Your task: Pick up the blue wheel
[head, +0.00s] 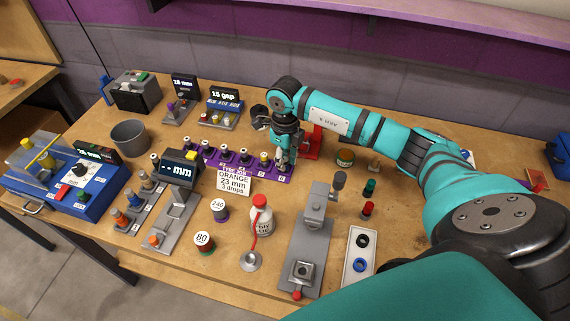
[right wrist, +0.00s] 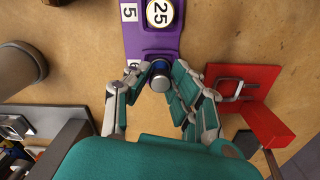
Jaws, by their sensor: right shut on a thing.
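A blue wheel with a grey metal end (right wrist: 160,68) is between the fingertips of my right gripper (right wrist: 160,78) in the right wrist view. It is at the end of the purple rack (right wrist: 152,42), by the slot marked 6. I cannot tell whether it is clear of the slot. In the head view my right gripper (head: 283,160) reaches down to the right end of the purple rack (head: 218,171) and hides the wheel. My left gripper is not in view.
Several wheels stand along the rack, with a sign (head: 233,181) in front. A red clamp (head: 314,142) is close right of the gripper. A glue bottle (head: 261,214), a grey press (head: 313,225) and a white tray (head: 349,279) with a black and a blue ring are nearer.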

